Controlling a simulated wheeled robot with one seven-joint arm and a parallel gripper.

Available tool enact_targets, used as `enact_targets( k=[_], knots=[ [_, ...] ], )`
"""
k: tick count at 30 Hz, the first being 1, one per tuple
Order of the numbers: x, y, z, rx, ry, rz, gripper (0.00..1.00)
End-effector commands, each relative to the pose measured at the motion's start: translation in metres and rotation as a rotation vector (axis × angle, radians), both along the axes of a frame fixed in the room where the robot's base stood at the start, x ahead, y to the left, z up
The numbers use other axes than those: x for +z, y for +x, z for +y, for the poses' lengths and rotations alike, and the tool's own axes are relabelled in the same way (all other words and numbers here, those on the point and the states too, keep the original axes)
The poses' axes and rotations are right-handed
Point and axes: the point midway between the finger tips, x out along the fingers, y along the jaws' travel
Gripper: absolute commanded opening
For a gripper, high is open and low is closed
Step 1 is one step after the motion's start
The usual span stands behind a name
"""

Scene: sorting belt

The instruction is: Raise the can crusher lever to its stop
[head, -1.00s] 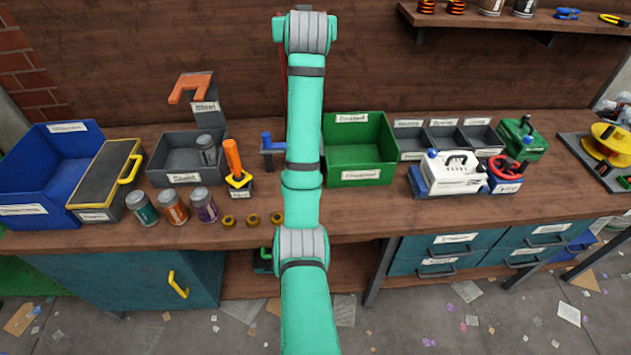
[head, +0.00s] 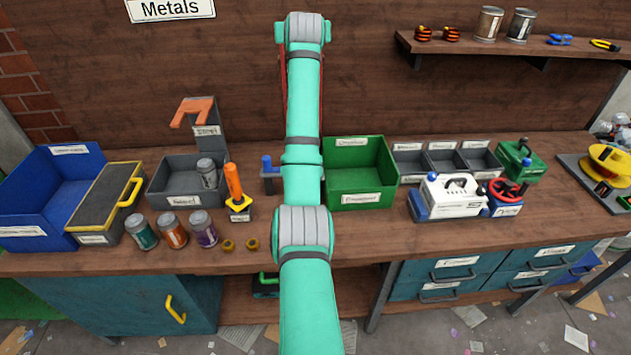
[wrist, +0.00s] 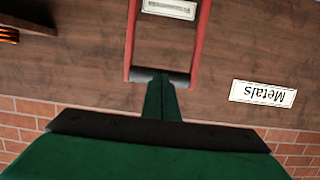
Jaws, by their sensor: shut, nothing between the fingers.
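The can crusher shows in the wrist view as a red two-armed lever frame (wrist: 196,45) with a grey crossbar (wrist: 137,75) between its arms, against the wooden wall. The wrist picture is upside down, so the crossbar is the frame's upper end. My gripper (wrist: 161,78) is shut and empty, its dark green fingers at the middle of the crossbar; I cannot tell whether they touch it. In the head view only thin red edges of the lever frame (head: 284,90) show beside my arm. My arm hides the crusher's body and my gripper there.
A "Metals" sign (head: 170,9) is on the wall. The bench holds a blue bin (head: 30,190), a grey bin (head: 160,185), a green bin (head: 362,190), several cans and a white machine (head: 455,200). A shelf (head: 500,52) is at upper right. The wall around the lever looks clear.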

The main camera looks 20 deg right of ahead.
Motion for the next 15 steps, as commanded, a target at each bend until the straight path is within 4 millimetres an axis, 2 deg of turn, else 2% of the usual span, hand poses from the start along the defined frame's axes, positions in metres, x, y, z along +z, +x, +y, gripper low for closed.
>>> enact_targets(
  k=[5, 15],
  knots=[
    [0.001, -0.006, 0.002, 0.0, 0.0, -0.001, 0.0],
    [0.008, -0.033, 0.01, 0.0, 0.0, -0.001, 0.0]
  ],
)
